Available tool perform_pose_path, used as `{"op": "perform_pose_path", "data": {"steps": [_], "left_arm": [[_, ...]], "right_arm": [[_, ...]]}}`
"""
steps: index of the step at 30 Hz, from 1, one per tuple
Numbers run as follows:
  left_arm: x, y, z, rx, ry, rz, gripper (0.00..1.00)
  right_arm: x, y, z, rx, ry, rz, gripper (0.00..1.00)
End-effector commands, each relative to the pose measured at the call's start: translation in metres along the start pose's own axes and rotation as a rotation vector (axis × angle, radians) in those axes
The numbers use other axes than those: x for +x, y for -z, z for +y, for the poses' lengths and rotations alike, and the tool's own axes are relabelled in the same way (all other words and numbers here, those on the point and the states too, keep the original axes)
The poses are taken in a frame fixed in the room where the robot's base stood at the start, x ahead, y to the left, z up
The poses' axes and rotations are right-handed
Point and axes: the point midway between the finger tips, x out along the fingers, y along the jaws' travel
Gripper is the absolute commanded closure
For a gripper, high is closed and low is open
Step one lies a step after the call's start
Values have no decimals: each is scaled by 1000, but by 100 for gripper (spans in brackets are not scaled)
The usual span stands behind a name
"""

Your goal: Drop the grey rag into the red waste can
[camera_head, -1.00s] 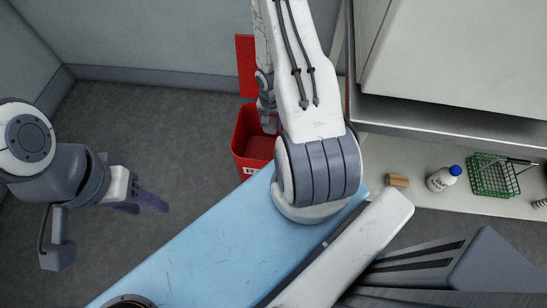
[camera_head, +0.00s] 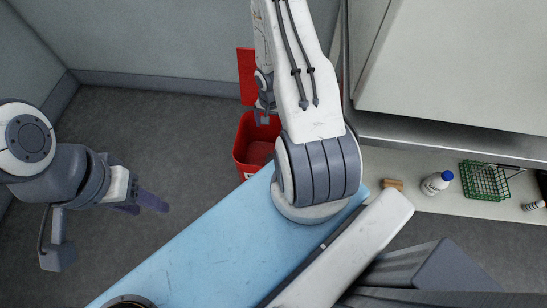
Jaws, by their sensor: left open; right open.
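The red waste can (camera_head: 243,150) stands on the floor beyond the blue surface, partly hidden by my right arm. Its red lid (camera_head: 246,75) stands upright behind it. My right gripper (camera_head: 265,117) is over the can's opening, seen small beside my arm; it is open. I cannot make out a grey rag in the gripper or in the visible part of the can. My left gripper (camera_head: 145,202) is open and empty, over bare floor at the left, well apart from the can.
A counter at the right holds a small tan block (camera_head: 393,184), a white bottle with a blue cap (camera_head: 436,183) and a green wire basket (camera_head: 484,181). A grey wall (camera_head: 160,40) closes the back. The floor (camera_head: 150,130) at the left is clear.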

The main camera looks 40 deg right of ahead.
Motion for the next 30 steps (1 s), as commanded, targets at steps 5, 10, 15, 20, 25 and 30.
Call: {"op": "perform_pose_path", "data": {"steps": [5,10,15,20,25,30], "left_arm": [[-35,2,3,0,0,0,50],[-50,3,4,0,0,0,50],[-56,3,4,0,0,0,50],[-56,3,4,0,0,0,50],[-56,3,4,0,0,0,50],[-56,3,4,0,0,0,50]], "right_arm": [[-36,0,0,-1,0,0,4],[-51,0,0,1,0,0,4],[-56,0,0,-1,0,0,4],[-56,0,0,-1,0,0,4],[-56,0,0,0,0,0,4],[-56,0,0,0,0,0,4]]}}
